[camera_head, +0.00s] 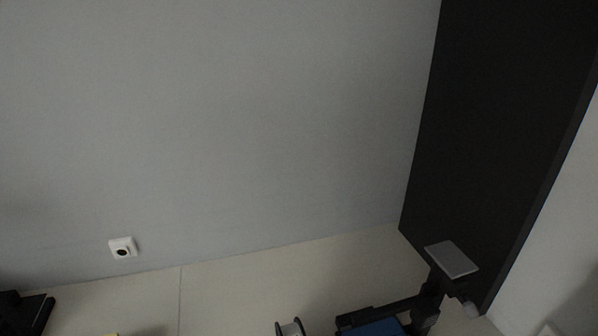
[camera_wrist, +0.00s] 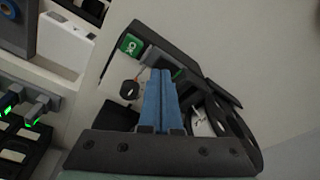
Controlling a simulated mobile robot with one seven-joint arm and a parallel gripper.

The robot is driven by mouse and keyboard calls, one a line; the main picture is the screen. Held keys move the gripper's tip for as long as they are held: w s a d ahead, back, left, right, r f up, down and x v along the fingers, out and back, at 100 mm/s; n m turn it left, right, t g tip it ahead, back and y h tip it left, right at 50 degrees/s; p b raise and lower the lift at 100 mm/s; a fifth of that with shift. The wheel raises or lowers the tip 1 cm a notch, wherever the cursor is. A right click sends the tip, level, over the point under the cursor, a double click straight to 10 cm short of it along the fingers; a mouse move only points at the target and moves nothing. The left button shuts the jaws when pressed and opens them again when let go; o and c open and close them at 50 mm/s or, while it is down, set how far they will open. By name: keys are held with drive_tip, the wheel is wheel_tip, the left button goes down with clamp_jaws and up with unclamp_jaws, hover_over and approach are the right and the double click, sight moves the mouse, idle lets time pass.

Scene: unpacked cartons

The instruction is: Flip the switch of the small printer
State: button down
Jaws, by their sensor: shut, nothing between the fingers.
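In the wrist view my gripper (camera_wrist: 161,73) is shut and empty, its two blue fingers side by side. The fingers reach over a dark device (camera_wrist: 112,60) with a green OK label, which may be the small printer. A round black knob or switch (camera_wrist: 130,90) sits on a pale panel just left of the fingers. I cannot tell its setting or whether the fingers touch the device. The fingers hide part of it. In the head view, a black frame (camera_head: 425,305) with a grey plate on top stands at the lower right; I cannot tell if it is the same device.
A white box (camera_wrist: 65,40) and plugs with green lights (camera_wrist: 38,108) lie left in the wrist view. A round dark part (camera_wrist: 232,125) is right of the fingers. The head view shows a wall socket (camera_head: 123,247), a dark panel (camera_head: 490,130) and a spool-like object (camera_head: 290,328).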

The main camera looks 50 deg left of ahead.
drive_tip(key=shift+f+b, duration=0.55)
drive_tip(key=shift+f, duration=0.3)
idle(0.4)
drive_tip(key=shift+r, duration=0.1)
wheel_tip(320, 180, up, 7)
drive_tip(key=p, duration=0.7)
drive_tip(key=shift+p, duration=0.3)
idle(0.3)
